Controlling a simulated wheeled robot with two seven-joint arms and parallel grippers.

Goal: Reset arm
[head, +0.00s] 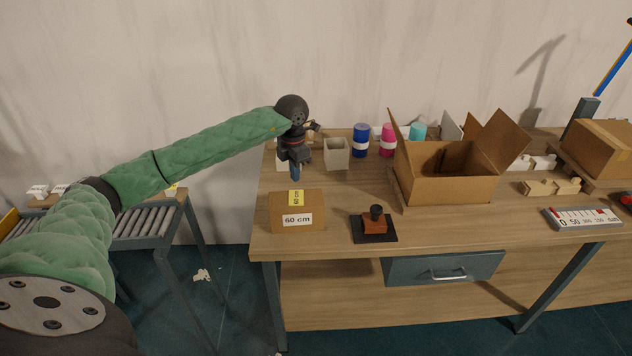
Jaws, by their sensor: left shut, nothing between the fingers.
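My left arm, in a green padded sleeve, reaches in from the left in the head view. My left gripper (296,173) points down over the left end of the wooden workbench (340,265). It is shut and empty, just above or behind a small cardboard box (297,213) labelled "60 cm". I cannot tell whether the fingertips touch anything there. My right gripper is not in view.
An open cardboard box (450,190) stands mid-bench. A stamp on a dark pad (374,228) lies at the front. A roller conveyor (150,221) is at left.

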